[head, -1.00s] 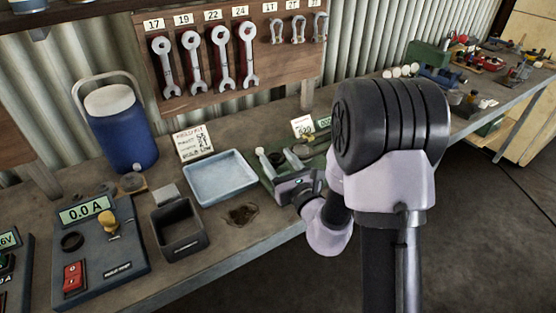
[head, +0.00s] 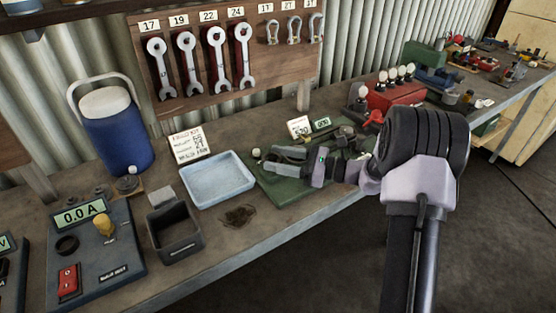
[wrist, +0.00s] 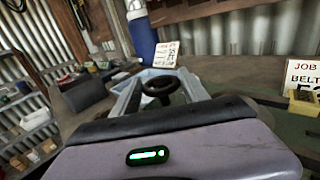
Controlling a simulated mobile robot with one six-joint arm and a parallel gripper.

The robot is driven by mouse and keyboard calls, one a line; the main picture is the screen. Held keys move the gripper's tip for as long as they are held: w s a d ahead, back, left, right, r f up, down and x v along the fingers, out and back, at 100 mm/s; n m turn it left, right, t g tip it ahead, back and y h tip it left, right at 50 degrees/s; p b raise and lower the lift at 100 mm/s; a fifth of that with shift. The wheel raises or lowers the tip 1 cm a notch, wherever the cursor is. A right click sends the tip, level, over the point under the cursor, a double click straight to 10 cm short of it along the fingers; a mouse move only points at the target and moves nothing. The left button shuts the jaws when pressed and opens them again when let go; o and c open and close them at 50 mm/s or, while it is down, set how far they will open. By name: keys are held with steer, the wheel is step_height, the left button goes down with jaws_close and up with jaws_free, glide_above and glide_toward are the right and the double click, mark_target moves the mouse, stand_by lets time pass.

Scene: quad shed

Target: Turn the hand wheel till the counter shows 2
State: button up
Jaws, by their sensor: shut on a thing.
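My gripper (head: 284,160) reaches in from the right, low over a green base plate (head: 283,193) on the bench. In the wrist view its two pale fingers (wrist: 160,84) close from either side on a dark, ring-shaped part, which looks like the hand wheel (wrist: 158,94). In the head view my gripper mostly hides that wheel. A small pale ball knob (head: 256,153) shows just left of the fingers. The counter (head: 321,123) is a small greenish display at the back of the plate; it seems to read 000, but its digits are too small to be sure.
A job card (head: 299,127) stands beside the counter. A blue tray (head: 217,205), a dark open box (head: 174,232) and a panel reading 0.0 A (head: 90,250) are left. A red box (head: 395,94) with pale knobs stands behind my arm. Wrenches hang above.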

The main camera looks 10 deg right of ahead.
steer(key=shift+w+n+g+y, duration=0.15)
steer(key=shift+n+g+y, duration=0.55)
steer(key=shift+n+g, duration=0.65)
steer(key=shift+r+g, duration=0.1)
steer(key=shift+g, duration=0.25)
steer(key=o, duration=1.4)
steer(key=shift+c, duration=0.2)
steer(key=p+v, duration=0.4)
steer(key=v, duration=1.3)
steer(key=shift+d, duration=0.25)
